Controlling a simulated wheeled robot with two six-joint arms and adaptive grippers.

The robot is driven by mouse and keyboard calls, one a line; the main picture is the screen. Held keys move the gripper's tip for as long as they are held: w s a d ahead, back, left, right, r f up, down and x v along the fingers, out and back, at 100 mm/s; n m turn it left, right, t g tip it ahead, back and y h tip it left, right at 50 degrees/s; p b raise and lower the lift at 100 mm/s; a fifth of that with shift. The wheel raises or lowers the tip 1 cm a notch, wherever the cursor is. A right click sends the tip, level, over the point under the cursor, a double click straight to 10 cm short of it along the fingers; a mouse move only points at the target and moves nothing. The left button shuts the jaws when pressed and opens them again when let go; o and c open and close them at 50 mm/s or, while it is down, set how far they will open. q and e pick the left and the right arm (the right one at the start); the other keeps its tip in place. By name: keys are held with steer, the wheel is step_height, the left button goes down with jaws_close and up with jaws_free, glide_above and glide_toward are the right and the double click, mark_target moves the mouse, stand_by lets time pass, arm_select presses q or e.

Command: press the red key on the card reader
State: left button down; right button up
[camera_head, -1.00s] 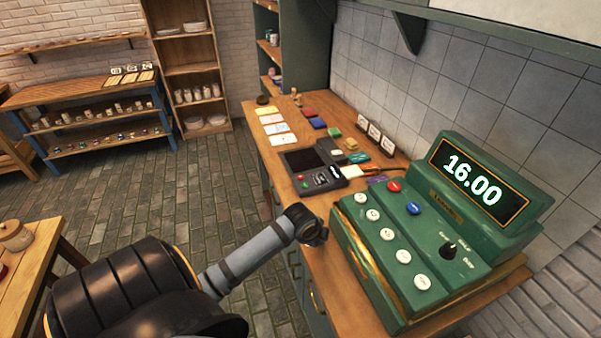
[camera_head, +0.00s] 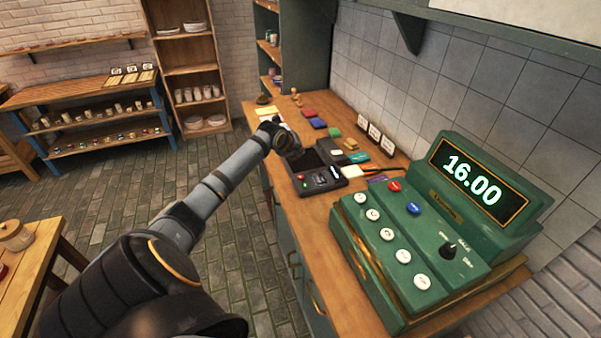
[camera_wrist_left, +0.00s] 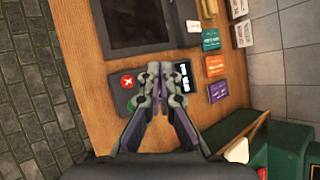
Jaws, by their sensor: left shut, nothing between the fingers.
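The card reader (camera_head: 325,178) is a dark device lying on the wooden counter, with a dark screen and a small keypad. Its red key (camera_head: 301,177) is on the left of the keypad in the head view. In the left wrist view the red key (camera_wrist_left: 127,81) bears a white cross and lies just left of the fingertips. My left gripper (camera_wrist_left: 153,72) is shut and empty above the keypad, hiding part of it. In the head view my left arm reaches over the reader's far left side, and its fingers are hard to make out. My right gripper is not in view.
A green cash register (camera_head: 440,220) showing 16.00 stands at the right end of the counter (camera_head: 325,265). A tiled wall (camera_head: 440,90) runs behind.

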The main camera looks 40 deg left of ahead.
mark_target(299, 178)
arm_select(q)
steer(key=shift+f, duration=0.15)
step_height(299, 178, down, 8)
steer(key=b, duration=0.6)
steer(key=shift+b, duration=0.35)
steer(key=shift+f, duration=0.3)
steer(key=shift+f, duration=0.1)
stand_by(0.5)
steer(key=shift+f+b, duration=0.25)
steer(key=shift+b, duration=0.05)
steer(key=shift+f+b, duration=0.3)
steer(key=shift+f, duration=0.2)
stand_by(0.5)
steer(key=shift+r, duration=0.15)
steer(key=shift+r+p, duration=0.75)
steer(key=shift+p, duration=0.05)
steer(key=shift+r, duration=0.1)
